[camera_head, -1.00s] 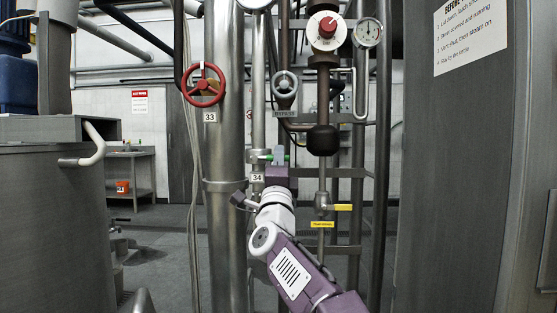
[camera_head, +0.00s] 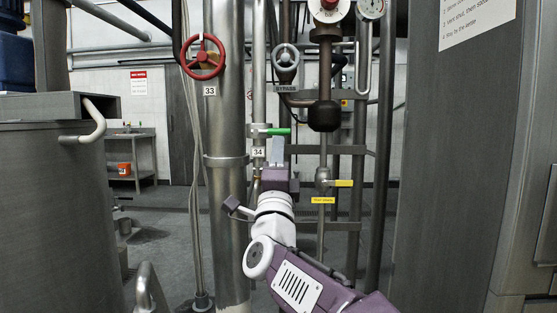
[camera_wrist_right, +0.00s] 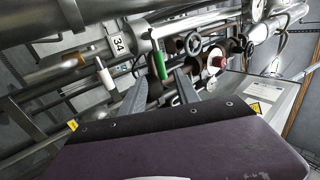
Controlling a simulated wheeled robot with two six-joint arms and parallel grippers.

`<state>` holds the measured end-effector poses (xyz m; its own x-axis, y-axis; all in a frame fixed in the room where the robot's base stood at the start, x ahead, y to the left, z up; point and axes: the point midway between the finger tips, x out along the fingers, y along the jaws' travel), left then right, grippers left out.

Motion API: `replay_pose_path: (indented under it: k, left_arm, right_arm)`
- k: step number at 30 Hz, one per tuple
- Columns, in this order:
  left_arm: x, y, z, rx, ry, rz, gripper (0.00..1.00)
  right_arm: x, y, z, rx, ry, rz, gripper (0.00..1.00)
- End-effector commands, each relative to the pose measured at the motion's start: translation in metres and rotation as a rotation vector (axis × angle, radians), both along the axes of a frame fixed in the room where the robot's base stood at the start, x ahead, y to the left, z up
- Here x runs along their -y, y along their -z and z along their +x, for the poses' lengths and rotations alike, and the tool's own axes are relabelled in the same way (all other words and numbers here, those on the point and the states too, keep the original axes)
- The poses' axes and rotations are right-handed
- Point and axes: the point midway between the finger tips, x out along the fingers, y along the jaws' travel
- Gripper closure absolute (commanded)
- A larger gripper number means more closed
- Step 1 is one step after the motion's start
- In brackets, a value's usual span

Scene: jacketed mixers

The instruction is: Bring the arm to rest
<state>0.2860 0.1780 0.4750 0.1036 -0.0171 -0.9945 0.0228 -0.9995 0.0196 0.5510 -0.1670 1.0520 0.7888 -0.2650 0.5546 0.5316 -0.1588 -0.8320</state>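My right arm rises from the bottom of the head view, purple and white. Its right gripper (camera_head: 277,150) points up in front of the pipes, just below a green valve handle (camera_head: 280,131) by the tag 34 (camera_head: 258,152). In the right wrist view, the two grey fingers of the right gripper (camera_wrist_right: 155,88) stand apart with nothing between them. The green handle (camera_wrist_right: 160,65) shows beyond the fingertips, apart from them as far as I can tell. My left gripper is in neither view.
A thick vertical pipe (camera_head: 226,110) with a red handwheel (camera_head: 203,57) stands left of the arm. A yellow-handled valve (camera_head: 342,183) is close on the right. A large grey vessel (camera_head: 55,220) is at left, a grey panel (camera_head: 450,170) at right. Floor shows between vessel and pipes.

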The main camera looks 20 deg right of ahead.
Motion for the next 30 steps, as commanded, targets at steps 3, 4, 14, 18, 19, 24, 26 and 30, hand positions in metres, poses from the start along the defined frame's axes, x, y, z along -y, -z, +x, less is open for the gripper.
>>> replay_pose_path:
  k: [3,4,14,18,19,24,26,30]
  left_arm:
    - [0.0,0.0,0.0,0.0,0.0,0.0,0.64]
    - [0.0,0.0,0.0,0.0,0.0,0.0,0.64]
    - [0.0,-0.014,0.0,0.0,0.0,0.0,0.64]
    - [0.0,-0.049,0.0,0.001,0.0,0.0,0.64]
    - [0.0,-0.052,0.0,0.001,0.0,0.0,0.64]
    - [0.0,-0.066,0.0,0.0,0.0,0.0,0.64]
    - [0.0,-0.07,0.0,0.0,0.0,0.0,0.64]
    - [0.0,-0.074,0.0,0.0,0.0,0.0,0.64]
  right_arm:
    - [-0.002,0.003,-0.005,0.0,-0.001,0.0,0.62]
    - [-0.002,0.004,-0.006,0.0,-0.001,0.0,0.62]
    - [0.013,-0.012,-0.006,0.003,0.029,0.001,0.62]
    - [0.04,0.045,0.018,-0.254,0.073,-0.142,0.62]
    - [0.038,0.071,0.024,-0.343,0.06,-0.195,0.62]
    - [0.024,0.226,0.017,-0.847,-0.066,-0.507,0.62]
    - [0.02,0.28,-0.003,-1.017,-0.132,-0.616,0.62]
    - [0.013,0.384,-0.071,-1.351,-0.321,-0.847,0.62]
